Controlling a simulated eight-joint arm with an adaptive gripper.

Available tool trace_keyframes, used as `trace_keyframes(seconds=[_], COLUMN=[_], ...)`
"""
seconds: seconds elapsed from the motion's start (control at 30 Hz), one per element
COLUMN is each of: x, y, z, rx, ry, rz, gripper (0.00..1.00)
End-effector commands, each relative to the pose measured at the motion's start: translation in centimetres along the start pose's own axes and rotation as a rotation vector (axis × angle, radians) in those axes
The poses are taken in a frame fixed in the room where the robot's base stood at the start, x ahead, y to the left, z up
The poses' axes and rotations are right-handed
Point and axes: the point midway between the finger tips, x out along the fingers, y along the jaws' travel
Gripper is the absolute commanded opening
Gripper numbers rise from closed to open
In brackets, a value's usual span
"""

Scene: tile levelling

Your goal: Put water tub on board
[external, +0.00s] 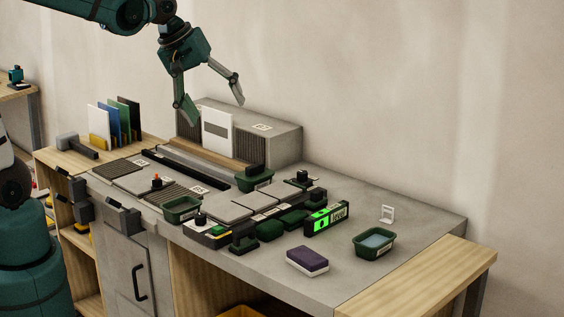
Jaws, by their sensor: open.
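The water tub (374,243) is a small dark green tub with pale blue water inside. It stands upright on the right part of the grey worktop. A pale wooden board (425,282) forms the front right edge of the bench, to the right of and nearer than the tub. I cannot tell if this is the board the task names. My gripper (213,105) is open and empty, high above the back left of the bench, far from the tub.
A purple and white sponge (307,261) and a lit green level (326,219) lie left of the tub. A small white stand (387,214) is behind it. Grey tiles (228,211), another green tub (182,209) and a grey block (270,140) fill the left and back.

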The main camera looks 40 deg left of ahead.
Motion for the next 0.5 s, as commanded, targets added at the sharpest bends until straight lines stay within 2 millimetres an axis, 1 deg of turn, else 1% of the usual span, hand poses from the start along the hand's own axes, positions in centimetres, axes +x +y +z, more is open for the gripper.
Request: trace_keyframes(seconds=[0.03, 0.3, 0.5], x=[-0.6, -3.1, -4.5], y=[-1.1, -6.0, -9.6], z=[0.2, 1.0, 1.8], rx=[0.027, 0.197, 0.323], ry=[0.012, 0.082, 0.131], rz=[-0.001, -0.015, -0.035], gripper=[0.74, 0.74, 0.74])
